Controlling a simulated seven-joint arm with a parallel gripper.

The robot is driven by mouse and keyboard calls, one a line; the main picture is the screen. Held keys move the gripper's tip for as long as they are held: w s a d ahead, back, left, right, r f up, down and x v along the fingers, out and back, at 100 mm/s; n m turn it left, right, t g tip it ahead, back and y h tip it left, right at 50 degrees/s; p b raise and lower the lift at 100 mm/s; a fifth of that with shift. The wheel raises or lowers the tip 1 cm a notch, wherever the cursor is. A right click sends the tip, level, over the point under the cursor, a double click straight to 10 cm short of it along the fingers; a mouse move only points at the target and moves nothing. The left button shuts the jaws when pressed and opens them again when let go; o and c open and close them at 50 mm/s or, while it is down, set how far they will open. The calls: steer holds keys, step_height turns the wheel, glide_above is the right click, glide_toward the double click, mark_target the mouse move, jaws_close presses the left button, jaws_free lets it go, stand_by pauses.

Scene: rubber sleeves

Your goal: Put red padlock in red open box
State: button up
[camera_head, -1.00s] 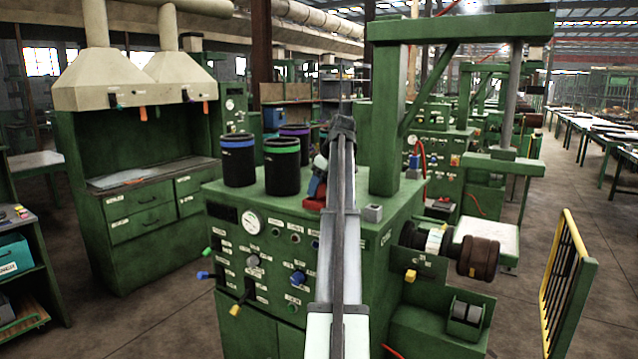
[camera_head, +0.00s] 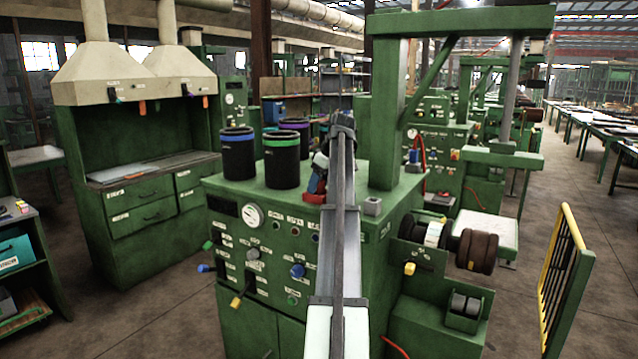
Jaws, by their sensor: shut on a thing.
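My arm reaches from the bottom of the head view to the top of the green machine, and its links hide much of my gripper (camera_head: 321,164). The gripper points down at the machine top, shut on a small red thing (camera_head: 317,183), which looks like the red padlock. Just below it is a low red shape (camera_head: 314,198) on the machine top, which looks like part of the red open box. The arm covers its right side. I cannot tell whether the padlock touches the box or is inside it.
Black cylindrical containers with a blue band (camera_head: 238,155), a green band (camera_head: 282,162) and a purple band (camera_head: 296,126) stand left of my gripper. A green post (camera_head: 386,120) rises to the right. A small grey block (camera_head: 373,206) sits near the machine top's right edge.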

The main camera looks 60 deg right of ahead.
steer(key=o, duration=1.1)
steer(key=shift+s+a+f, duration=0.25)
steer(key=shift+a+f, duration=0.15)
steer(key=shift+f, duration=0.35)
steer(key=shift+o, duration=0.5)
steer(key=w+v, duration=0.1)
steer(key=v, duration=1.4)
steer(key=shift+d+r, duration=0.2)
steer(key=shift+d, duration=0.1)
